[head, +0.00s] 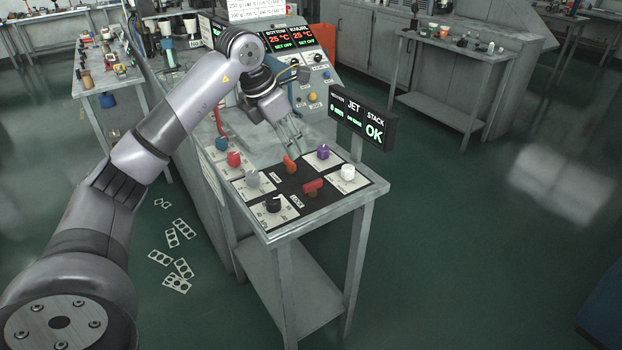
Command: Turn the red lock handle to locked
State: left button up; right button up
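A small control table (372,190) holds a black panel with two red handles. The farther, orange-red handle (290,163) sits on a brown base. The nearer red handle (313,186) lies nearly crosswise on its own base. My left gripper (292,142) points down just behind the farther handle. Its slim fingers look close to that handle, but contact and finger gap are unclear. My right gripper is not in view.
Around the handles stand a red knob (234,159), a blue knob (221,143), a grey knob (252,179), a black knob (273,204), a white knob (348,172) and a purple knob (323,152). A display (363,118) reading OK rises at the right. Floor to the right is open.

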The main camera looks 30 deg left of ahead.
aim_at(313, 182)
pick_arm(q)
jog(key=p+x, duration=0.2)
jog(key=x, duration=1.1)
jog(key=shift+w+d, duration=0.1)
jog(key=shift+w, duration=0.05)
jog(key=shift+w+f, duration=0.2)
jog(key=shift+f, duration=0.3)
jog(key=shift+c, duration=0.6)
grip_shut()
